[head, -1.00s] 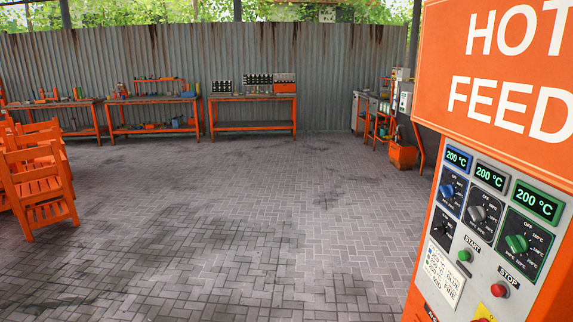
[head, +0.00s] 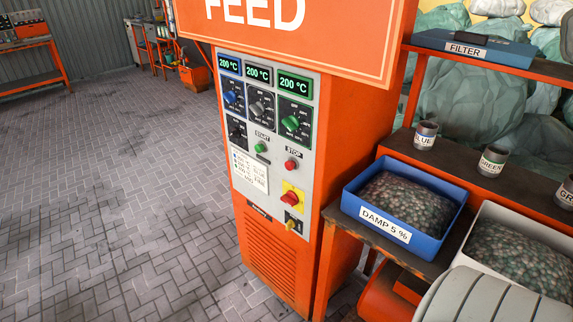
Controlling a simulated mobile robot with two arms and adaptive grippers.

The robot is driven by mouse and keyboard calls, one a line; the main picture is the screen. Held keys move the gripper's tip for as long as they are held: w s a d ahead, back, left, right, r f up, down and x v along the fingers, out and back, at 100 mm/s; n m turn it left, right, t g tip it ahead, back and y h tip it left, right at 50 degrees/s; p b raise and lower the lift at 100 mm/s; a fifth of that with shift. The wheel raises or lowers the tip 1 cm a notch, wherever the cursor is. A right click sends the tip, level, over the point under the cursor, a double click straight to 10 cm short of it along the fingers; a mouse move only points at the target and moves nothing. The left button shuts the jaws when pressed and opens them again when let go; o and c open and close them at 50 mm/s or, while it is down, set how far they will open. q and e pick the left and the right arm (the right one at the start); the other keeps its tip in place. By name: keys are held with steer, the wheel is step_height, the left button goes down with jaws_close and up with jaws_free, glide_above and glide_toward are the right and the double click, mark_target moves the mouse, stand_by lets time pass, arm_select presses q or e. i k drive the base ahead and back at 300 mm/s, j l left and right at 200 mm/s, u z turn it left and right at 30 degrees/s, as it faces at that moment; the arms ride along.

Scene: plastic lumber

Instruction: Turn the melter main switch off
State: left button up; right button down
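The melter's orange cabinet (head: 272,260) stands in the middle of the head view with a grey control panel. A red rotary switch on a yellow plate (head: 291,198) sits low on the panel's right side. A smaller yellow knob or key (head: 292,224) is just below it. Above are a red STOP button (head: 291,165) and a green START button (head: 261,147). Blue (head: 230,97), grey (head: 256,108) and green (head: 291,123) knobs sit under three displays reading 200 °C. The switch's marked position is too small to read. Neither gripper is in view.
Right of the cabinet, a blue bin labelled DAMP 5 % (head: 385,231) and a white bin of flakes (head: 478,225) stand on a bench. Cups and a FILTER box (head: 470,48) are on shelves above. The paved floor (head: 130,200) at left is clear.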

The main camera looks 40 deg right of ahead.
mark_target(290, 199)
steer(key=z, duration=1.3)
